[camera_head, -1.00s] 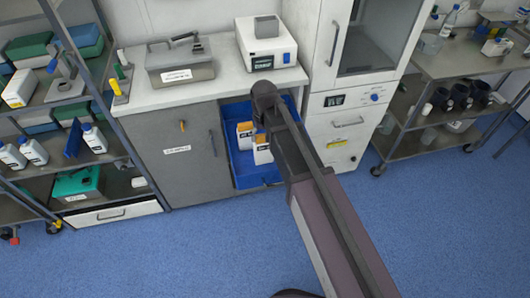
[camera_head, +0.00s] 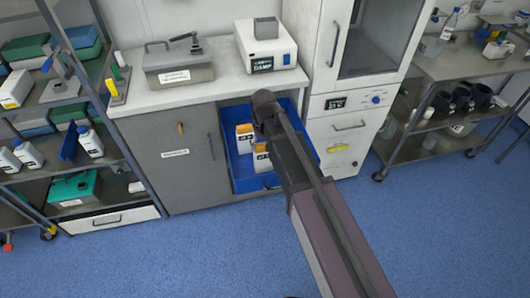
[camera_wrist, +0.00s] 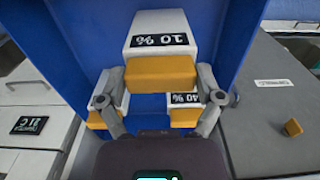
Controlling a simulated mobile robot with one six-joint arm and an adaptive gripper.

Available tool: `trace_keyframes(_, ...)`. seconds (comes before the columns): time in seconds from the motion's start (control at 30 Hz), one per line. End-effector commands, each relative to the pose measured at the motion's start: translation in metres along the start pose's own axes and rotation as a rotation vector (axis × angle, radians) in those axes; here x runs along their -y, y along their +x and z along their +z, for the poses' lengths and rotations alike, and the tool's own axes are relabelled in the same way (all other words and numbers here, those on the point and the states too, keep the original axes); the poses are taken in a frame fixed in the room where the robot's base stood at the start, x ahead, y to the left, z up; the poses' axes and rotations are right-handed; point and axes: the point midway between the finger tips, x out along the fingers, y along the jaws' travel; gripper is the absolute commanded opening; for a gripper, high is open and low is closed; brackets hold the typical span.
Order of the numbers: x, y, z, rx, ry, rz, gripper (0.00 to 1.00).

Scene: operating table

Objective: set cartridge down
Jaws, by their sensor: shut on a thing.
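My gripper (camera_wrist: 163,84) is shut on a white cartridge (camera_wrist: 158,27) with an orange end and a black "10 %" label, with one finger on each side of the orange end. Two more white and orange cartridges show lower in the wrist view, one at the left (camera_wrist: 104,105) and one labelled "40 %" (camera_wrist: 184,107). In the head view my arm reaches over the open blue drawer (camera_head: 287,172), where two cartridges (camera_head: 244,139) (camera_head: 262,158) show. My fingers are hidden there. I cannot tell whether the held cartridge touches the drawer floor.
The blue drawer walls (camera_wrist: 70,35) rise close around the gripper. The counter above carries a metal box (camera_head: 178,65) and a white device (camera_head: 265,50). A tall white cabinet (camera_head: 338,125) stands right of the drawer. The blue floor in front is clear.

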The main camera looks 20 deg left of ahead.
Motion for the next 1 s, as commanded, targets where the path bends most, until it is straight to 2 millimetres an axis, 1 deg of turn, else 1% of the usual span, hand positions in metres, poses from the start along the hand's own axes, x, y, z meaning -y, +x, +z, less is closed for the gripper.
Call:
trace_keyframes(0.03,0.000,0.009,0.000,0.000,0.000,0.000,0.24)
trace_keyframes(0.1,0.000,0.015,0.000,0.000,0.000,0.000,0.24)
trace_keyframes(0.3,0.000,0.027,0.000,0.000,-0.001,0.000,0.24)
trace_keyframes(0.73,0.001,0.028,0.000,0.000,-0.001,0.000,0.24)
trace_keyframes(0.9,0.001,0.033,0.000,0.000,-0.001,0.000,0.24)
trace_keyframes(0.93,0.001,0.031,0.000,0.000,-0.001,0.000,0.94)
trace_keyframes(0.97,0.001,0.031,0.000,0.000,-0.001,0.000,1.00)
trace_keyframes(1.0,0.001,0.031,0.000,0.000,-0.001,0.000,1.00)
